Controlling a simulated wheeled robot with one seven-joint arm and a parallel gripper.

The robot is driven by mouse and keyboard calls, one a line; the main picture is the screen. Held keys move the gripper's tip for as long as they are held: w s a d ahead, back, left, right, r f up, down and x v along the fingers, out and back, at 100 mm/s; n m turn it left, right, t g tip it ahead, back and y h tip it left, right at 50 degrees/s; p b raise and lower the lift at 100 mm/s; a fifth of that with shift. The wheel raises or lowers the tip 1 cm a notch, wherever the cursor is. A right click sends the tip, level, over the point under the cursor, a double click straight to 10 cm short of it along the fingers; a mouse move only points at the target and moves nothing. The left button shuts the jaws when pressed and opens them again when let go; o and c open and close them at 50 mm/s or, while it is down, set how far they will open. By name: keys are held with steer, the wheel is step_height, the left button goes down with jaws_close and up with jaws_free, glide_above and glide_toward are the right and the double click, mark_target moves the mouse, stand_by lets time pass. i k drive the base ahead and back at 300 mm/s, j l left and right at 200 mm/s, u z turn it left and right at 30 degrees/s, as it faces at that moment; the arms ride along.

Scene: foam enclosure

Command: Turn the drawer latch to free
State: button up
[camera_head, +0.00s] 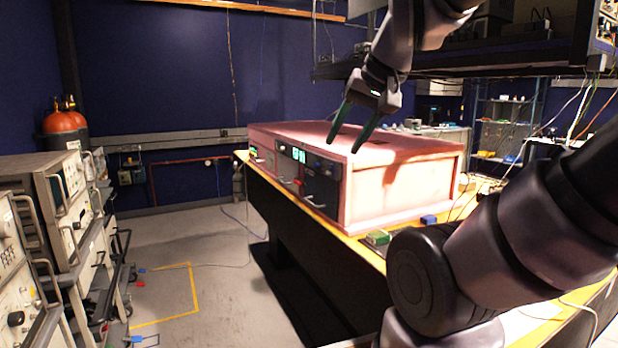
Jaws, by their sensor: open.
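The pink foam enclosure (405,188) sits on a long table, its dark front panels facing left. The nearest dark panel (322,186) has a pale handle (314,202) low on it and looks like a drawer front. A small bluish part (318,163) shows near its top; I cannot tell whether this is the latch, or how the latch is turned. My gripper (344,148) is open and empty, fingers pointing down. In the picture its fingertips overlap the enclosure's top near the front edge; I cannot tell whether they touch.
A green block (378,237) and a blue block (428,219) lie on the table (340,232) in front of the enclosure's near end. Instrument racks (60,215) stand at the left. The floor (205,255) between racks and table is mostly clear. A dark shelf (450,62) hangs at upper right.

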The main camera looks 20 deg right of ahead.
mark_target(299, 182)
steer(key=i+j+z, duration=0.45)
steer(key=i+j, duration=0.25)
steer(key=i, duration=0.15)
steer(key=i+j+z, duration=0.45)
steer(key=i+j, duration=0.35)
steer(key=j, duration=0.15)
